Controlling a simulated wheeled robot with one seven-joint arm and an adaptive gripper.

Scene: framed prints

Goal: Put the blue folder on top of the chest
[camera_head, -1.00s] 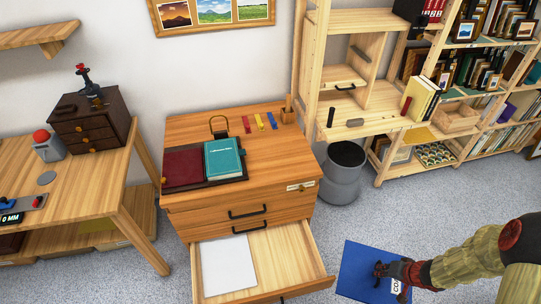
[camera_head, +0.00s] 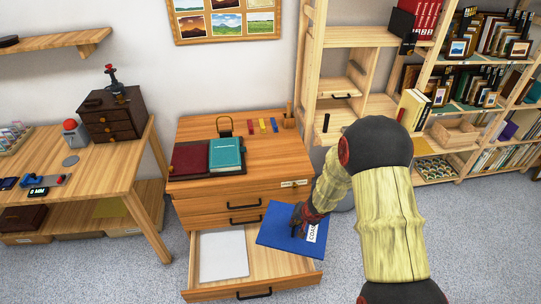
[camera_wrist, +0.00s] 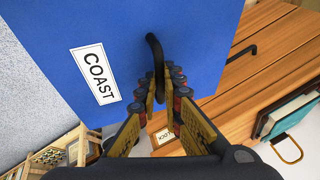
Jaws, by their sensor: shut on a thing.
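The blue folder (camera_head: 278,228) carries a white label that reads COAST in the wrist view (camera_wrist: 95,74). My gripper (camera_head: 300,218) is shut on the folder's dark looped handle, which shows between the fingers in the wrist view (camera_wrist: 157,92). The folder hangs tilted over the right part of the open drawer, in front of the chest. The wooden chest (camera_head: 190,131) has a top that bears a dark red book, a teal book and small items.
The open bottom drawer (camera_head: 238,289) juts forward and holds a white sheet (camera_head: 224,256). On the chest top lie the dark red book (camera_head: 190,157) and teal book (camera_head: 226,153). The front right of the top looks clear. A desk (camera_head: 85,165) stands left; shelves (camera_head: 455,142) stand right.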

